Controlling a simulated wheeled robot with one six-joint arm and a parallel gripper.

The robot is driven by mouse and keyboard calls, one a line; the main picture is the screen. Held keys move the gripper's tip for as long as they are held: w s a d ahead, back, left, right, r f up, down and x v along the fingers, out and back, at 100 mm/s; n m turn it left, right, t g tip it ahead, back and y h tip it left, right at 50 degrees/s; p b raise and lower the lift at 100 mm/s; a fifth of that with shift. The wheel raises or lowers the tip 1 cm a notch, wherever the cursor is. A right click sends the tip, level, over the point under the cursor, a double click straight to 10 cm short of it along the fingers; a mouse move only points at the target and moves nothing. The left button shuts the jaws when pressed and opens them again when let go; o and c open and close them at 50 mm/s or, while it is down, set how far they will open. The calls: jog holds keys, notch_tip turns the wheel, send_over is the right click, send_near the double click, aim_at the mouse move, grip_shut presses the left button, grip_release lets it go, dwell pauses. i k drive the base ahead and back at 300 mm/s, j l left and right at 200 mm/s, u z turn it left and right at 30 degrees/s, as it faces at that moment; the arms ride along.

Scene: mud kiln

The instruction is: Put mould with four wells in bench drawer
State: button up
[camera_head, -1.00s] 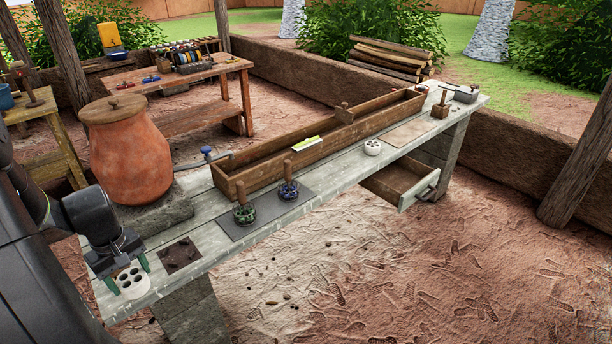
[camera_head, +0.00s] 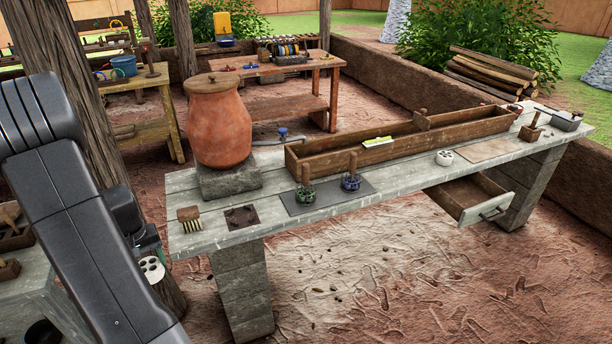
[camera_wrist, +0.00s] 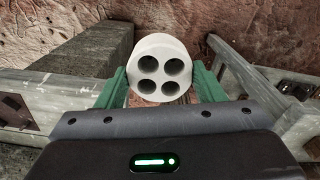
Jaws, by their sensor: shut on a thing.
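The white round mould with four wells (camera_wrist: 160,68) is held between the green fingers of my gripper (camera_wrist: 160,84) in the wrist view, wells facing the camera. In the head view the mould (camera_head: 152,268) shows beyond my arm, left of the bench's near-left end and apart from it. My gripper there is mostly hidden by my arm. The bench drawer (camera_head: 467,200) hangs open under the right part of the grey bench (camera_head: 400,178); the visible part of its inside looks empty.
A second white mould (camera_head: 445,157) sits on the bench above the drawer. Open dirt floor lies in front.

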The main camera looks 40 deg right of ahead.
aim_at(468, 201)
jog(key=k+z, duration=0.15)
jog(key=z, duration=0.3)
jog(key=k+z, duration=0.15)
jog(key=z, duration=1.95)
jog(key=i+z, duration=0.15)
jog(key=z, duration=0.25)
jog(key=i+z, duration=0.2)
jog(key=z, duration=0.2)
jog(key=i+z, duration=0.2)
jog(key=z, duration=0.25)
jog(key=i+j, duration=0.2)
jog(key=i, duration=0.25)
jog(key=i+j, duration=0.25)
jog(key=i, duration=0.2)
jog(key=i+j, duration=0.2)
jog(key=i, duration=0.25)
jog(key=i+u, duration=0.25)
jog(key=i, duration=0.3)
jog(key=i+l+u, duration=0.3)
jog(key=i, duration=0.25)
jog(key=u, duration=1.6)
